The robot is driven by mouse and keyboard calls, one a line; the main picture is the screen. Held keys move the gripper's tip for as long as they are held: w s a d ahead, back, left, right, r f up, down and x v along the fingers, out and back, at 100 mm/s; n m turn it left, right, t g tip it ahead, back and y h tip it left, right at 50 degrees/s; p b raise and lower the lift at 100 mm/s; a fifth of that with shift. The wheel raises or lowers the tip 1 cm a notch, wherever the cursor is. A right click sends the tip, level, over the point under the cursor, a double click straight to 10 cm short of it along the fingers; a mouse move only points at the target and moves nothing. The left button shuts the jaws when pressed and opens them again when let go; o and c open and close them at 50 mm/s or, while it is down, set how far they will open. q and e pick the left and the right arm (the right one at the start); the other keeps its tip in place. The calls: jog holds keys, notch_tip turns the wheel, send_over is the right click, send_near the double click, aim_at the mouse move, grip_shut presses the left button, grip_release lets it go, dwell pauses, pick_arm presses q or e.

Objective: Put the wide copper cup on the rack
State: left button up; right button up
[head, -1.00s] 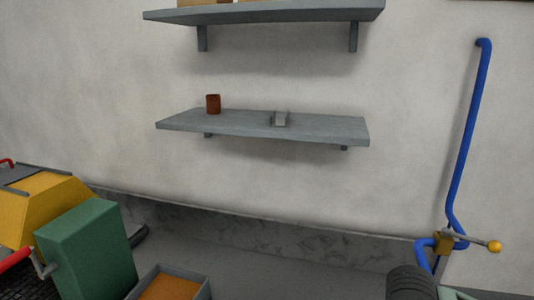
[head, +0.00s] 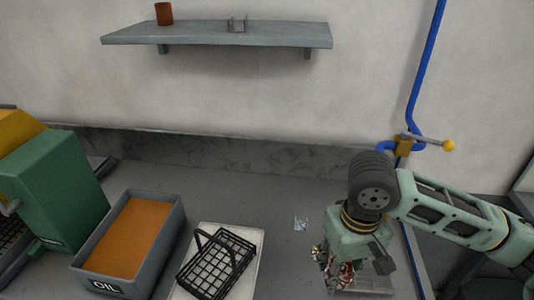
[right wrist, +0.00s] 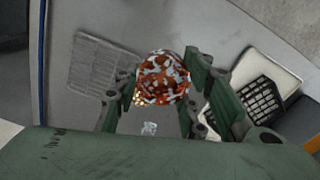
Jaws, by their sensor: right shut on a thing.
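My right gripper (head: 334,266) is shut on a copper cup (head: 346,274) with patchy red-brown and pale mottling. In the right wrist view the cup (right wrist: 161,77) sits between the two green fingers (right wrist: 160,88). A flat grey wire rack (head: 378,281) lies on the bench, partly hidden behind the gripper. The rack (right wrist: 98,66) shows left of the cup in the right wrist view. Whether the cup touches anything below is unclear. My left gripper is out of view.
A black wire basket (head: 216,264) stands on a white tray (head: 257,238). Left of it is an oil tub (head: 88,257), then a green machine (head: 62,195). A small pale bluish patch (head: 301,224) lies on the bench. A brown cup (head: 164,14) stands on the wall shelf (head: 200,36).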

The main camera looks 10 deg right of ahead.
notch_tip(320, 180, down, 5)
jog(key=w+d, duration=0.2)
jog(key=n, duration=0.1)
send_over(297, 275)
notch_tip(297, 275, down, 6)
jog(key=shift+f+p, duration=0.2)
jog(key=shift+p, duration=0.25)
jog(key=shift+f+p, duration=0.4)
jog(key=shift+f, duration=1.6)
jog(key=o, duration=1.3)
jog(key=shift+f, duration=0.15)
jog(key=shift+c, duration=0.2)
